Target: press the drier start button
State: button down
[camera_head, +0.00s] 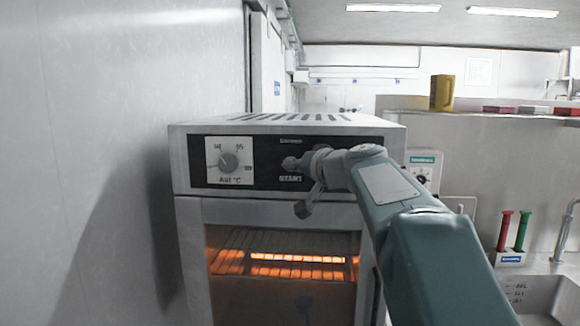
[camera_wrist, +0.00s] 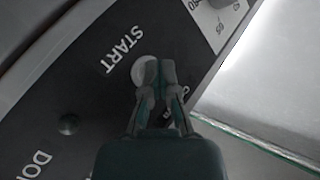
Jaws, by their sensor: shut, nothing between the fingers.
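The drier (camera_head: 190,220) is a light metal box oven with a black control panel. Its start button shows in the wrist view as a pale round disc (camera_wrist: 139,68) beside the word START. My gripper (camera_wrist: 158,68) is shut and empty. Its fingertips overlap the right part of the button in the wrist view; I cannot tell whether they touch it. In the head view my gripper (camera_head: 290,164) is at the panel just above the START label (camera_head: 290,179), and the button is hidden behind it.
A temperature dial (camera_head: 229,162) is on the panel's left. A glowing orange rack (camera_head: 298,258) shows through the drier's window. A wall (camera_head: 110,130) stands close on the left. A sink (camera_head: 535,295) and a red and green tool holder (camera_head: 510,258) are at the right.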

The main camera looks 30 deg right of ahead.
jog(key=shift+s, duration=0.1)
dwell(0.3)
jog(key=shift+s+a, duration=0.45)
jog(key=shift+s, duration=0.2)
jog(key=shift+s+a, duration=0.1)
jog(key=s+a, duration=0.1)
jog(key=s, duration=0.1)
jog(key=s+a, duration=0.1)
jog(key=s, duration=0.1)
jog(key=shift+a, duration=0.35)
dwell(0.5)
jog(key=s+a+f+n+g, duration=0.2)
jog(key=s+a+f+g, duration=0.25)
jog(key=a+f, duration=0.45)
jog(key=s+a+f+n+g+h, duration=0.1)
jog(key=s+a+f+g, duration=0.1)
jog(key=s+f, duration=0.7)
jog(key=s+a+f+n+g+h, duration=0.2)
jog(key=s+f+g, duration=0.2)
jog(key=s+f, duration=0.6)
jog(key=shift+a+f, duration=0.3)
jog(key=shift+f, duration=0.4)
